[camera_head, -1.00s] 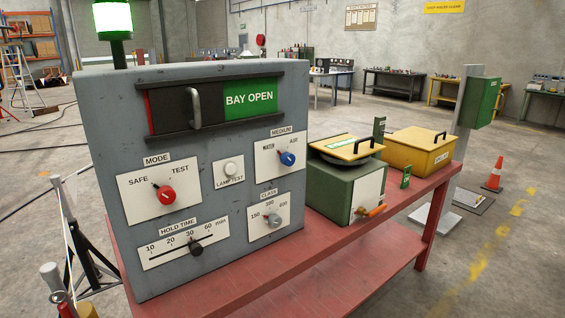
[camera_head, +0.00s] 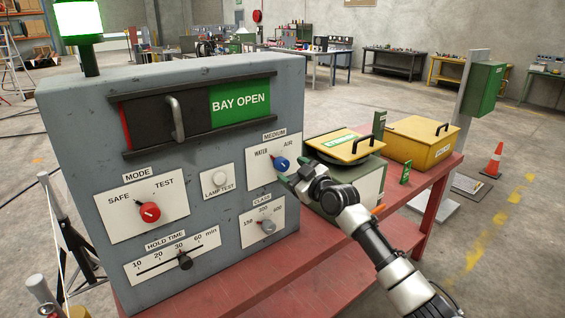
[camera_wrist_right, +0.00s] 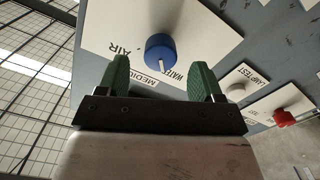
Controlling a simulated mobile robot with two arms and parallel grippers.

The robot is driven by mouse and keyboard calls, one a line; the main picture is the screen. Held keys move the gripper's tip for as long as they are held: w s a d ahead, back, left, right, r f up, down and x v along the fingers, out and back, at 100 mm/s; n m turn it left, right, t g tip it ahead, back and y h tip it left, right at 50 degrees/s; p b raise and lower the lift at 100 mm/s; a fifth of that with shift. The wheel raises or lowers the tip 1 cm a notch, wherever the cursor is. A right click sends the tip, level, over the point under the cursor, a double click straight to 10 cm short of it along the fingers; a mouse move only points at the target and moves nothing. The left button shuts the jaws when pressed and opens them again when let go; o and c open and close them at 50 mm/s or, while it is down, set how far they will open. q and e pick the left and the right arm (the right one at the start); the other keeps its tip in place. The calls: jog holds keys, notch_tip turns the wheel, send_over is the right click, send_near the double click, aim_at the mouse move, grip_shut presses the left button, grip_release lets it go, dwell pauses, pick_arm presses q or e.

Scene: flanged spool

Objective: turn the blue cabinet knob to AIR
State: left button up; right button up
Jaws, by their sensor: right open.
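The blue MEDIUM knob (camera_head: 281,163) is on a white plate on the front of the grey cabinet (camera_head: 70,130), with WATER printed at upper left and AIR at upper right. Its white mark points toward WATER. The blue knob also shows in the right wrist view (camera_wrist_right: 160,48), upper middle, with its white mark by the WATER lettering. My right gripper (camera_head: 287,181) is just below and right of the knob in the head view. In the wrist view its green fingers (camera_wrist_right: 160,75) are open and empty; the knob lies beyond the gap between their tips. My left gripper is not in view.
The grey CLASS knob (camera_head: 267,227), LAMP TEST button (camera_head: 220,179), red MODE knob (camera_head: 149,212) and HOLD TIME slider (camera_head: 185,261) share the panel. A green box with a yellow lid (camera_head: 345,148) stands right of the cabinet on the red bench (camera_head: 345,278).

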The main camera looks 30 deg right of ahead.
aim_at(285, 167)
jog(key=shift+w+a, duration=0.15)
jog(key=shift+w, duration=1.15)
jog(key=shift+w+a, duration=0.1)
jog(key=shift+w, duration=1.15)
jog(key=c, duration=0.9)
